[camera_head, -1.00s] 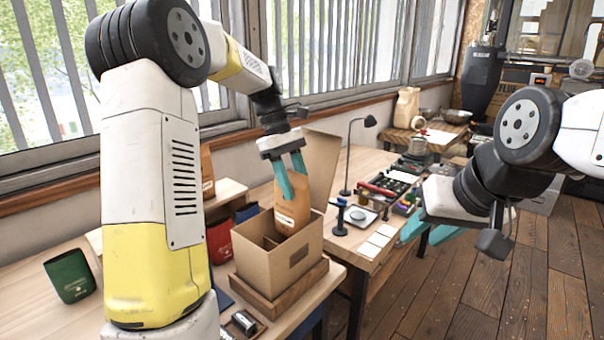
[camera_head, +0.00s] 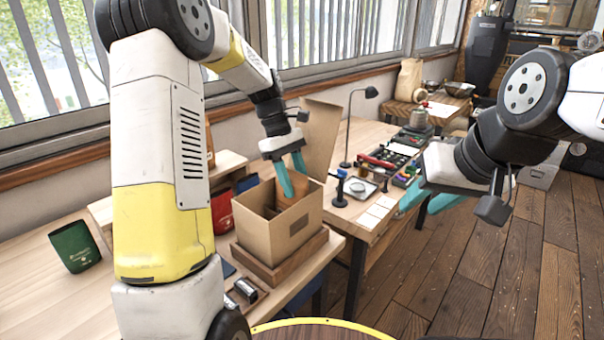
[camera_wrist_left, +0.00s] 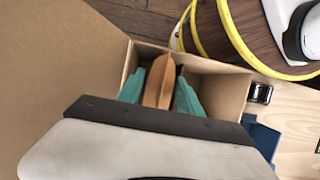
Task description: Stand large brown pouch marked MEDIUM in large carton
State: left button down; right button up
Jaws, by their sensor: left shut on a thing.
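The large carton (camera_head: 268,240) stands open on a brown wooden tray, its tall flap raised at the back right. My left gripper (camera_head: 292,186) reaches down into the carton mouth and is shut on the pouch top. In the left wrist view the pouch (camera_wrist_left: 159,82) stands edge-on between the teal fingers, beside a cardboard divider. Its label and base are hidden. My right gripper (camera_head: 415,203) hangs over the floor at the right, its fingers partly hidden by its wrist.
Small metal items (camera_head: 246,291) lie at the front edge. A desk lamp (camera_head: 371,92) and scale (camera_head: 356,187) stand on the far table.

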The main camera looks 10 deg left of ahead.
dwell(0.3)
pick_arm(q)
jog(key=shift+c, duration=2)
grip_release()
jog(key=shift+r, duration=3.5)
jog(key=s+a+r+m+t, duration=0.2)
jog(key=s+m+t, duration=0.2)
jog(key=s, duration=0.6)
jog(key=s+a+r+m+t+y, duration=0.1)
jog(key=s+m+t, duration=0.3)
jog(key=s+m, duration=0.4)
jog(key=s+a+r, duration=0.1)
jog(key=s, duration=0.2)
jog(key=shift+s+t+y, duration=0.25)
jog(key=shift+t+y, duration=0.05)
jog(key=shift+t, duration=0.1)
